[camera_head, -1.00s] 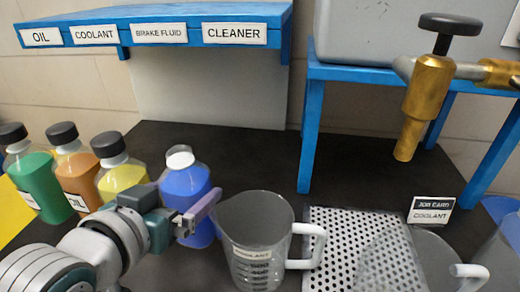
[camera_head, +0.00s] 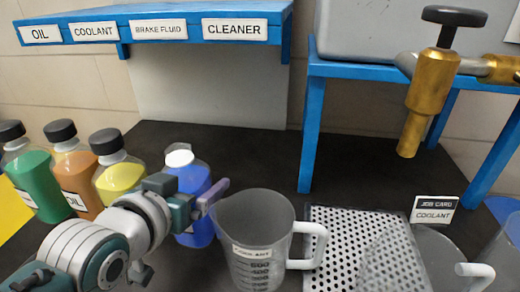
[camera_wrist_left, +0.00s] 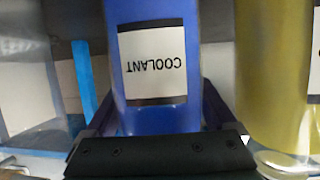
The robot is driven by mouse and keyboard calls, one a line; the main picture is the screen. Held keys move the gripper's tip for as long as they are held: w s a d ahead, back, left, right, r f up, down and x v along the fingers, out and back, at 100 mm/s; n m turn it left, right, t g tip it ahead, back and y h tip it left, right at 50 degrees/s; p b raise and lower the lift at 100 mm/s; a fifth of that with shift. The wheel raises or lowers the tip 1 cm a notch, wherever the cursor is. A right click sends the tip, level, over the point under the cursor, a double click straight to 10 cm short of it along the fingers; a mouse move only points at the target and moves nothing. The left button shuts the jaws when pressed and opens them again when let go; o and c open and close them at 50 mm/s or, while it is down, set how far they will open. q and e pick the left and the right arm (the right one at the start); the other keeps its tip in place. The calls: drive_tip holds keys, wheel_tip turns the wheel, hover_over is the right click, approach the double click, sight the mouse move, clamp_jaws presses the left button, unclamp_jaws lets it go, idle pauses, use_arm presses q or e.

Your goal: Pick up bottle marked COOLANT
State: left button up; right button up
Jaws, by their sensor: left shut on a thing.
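The COOLANT bottle (camera_head: 190,177) is blue with a white cap and stands on the dark bench, partly hidden behind my left gripper (camera_head: 203,203). In the left wrist view the blue bottle (camera_wrist_left: 160,115) shows its COOLANT label upside down. My left gripper (camera_wrist_left: 158,128) is shut on this bottle, with a dark finger on each side of it. The bottle looks upright; I cannot tell whether its base is off the bench. My right gripper is not in view.
Yellow (camera_head: 118,176), orange (camera_head: 76,168) and green (camera_head: 32,178) bottles stand left of the blue one. A clear jug labelled COOLANT (camera_head: 253,222) stands close on its right, beside a perforated plate (camera_head: 330,225). A blue shelf (camera_head: 200,12) overhangs behind.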

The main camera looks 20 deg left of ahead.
use_arm(q)
clamp_jaws()
drive_tip(key=shift+r, duration=0.1)
drive_tip(key=shift+r, duration=0.15)
idle(0.3)
drive_tip(key=shift+r+p, duration=0.65)
drive_tip(key=shift+r, duration=0.75)
wheel_tip(320, 180, up, 17)
drive_tip(key=p, duration=0.4)
hover_over(194, 167)
drive_tip(key=w+a, duration=0.2)
drive_tip(key=w, duration=0.1)
drive_tip(key=shift+s+a+f, duration=0.15)
drive_tip(key=shift+s+a, duration=0.05)
